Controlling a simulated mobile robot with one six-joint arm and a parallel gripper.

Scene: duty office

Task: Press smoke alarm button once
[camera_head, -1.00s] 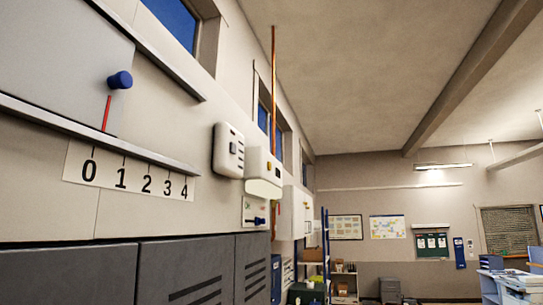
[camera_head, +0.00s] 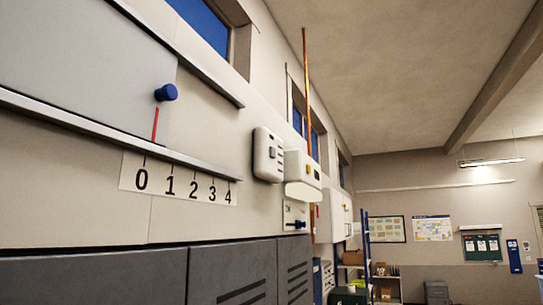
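On the left wall hang two white units side by side. The nearer is a rounded white box (camera_head: 268,155) with a grey square button and dark slots on its face. Just beyond it is a white unit (camera_head: 302,176) with a small yellow-orange square, a dark patch and a pale, bright underside. I cannot tell for sure from the picture which one is the smoke alarm. My gripper is not in view.
A sliding panel with a blue knob (camera_head: 166,92) and a 0–4 scale (camera_head: 180,184) is on the near left wall. Grey lockers (camera_head: 90,280) stand below. A copper pipe (camera_head: 307,90) runs up the wall. Shelves (camera_head: 385,285) and notice boards (camera_head: 433,228) are at the back.

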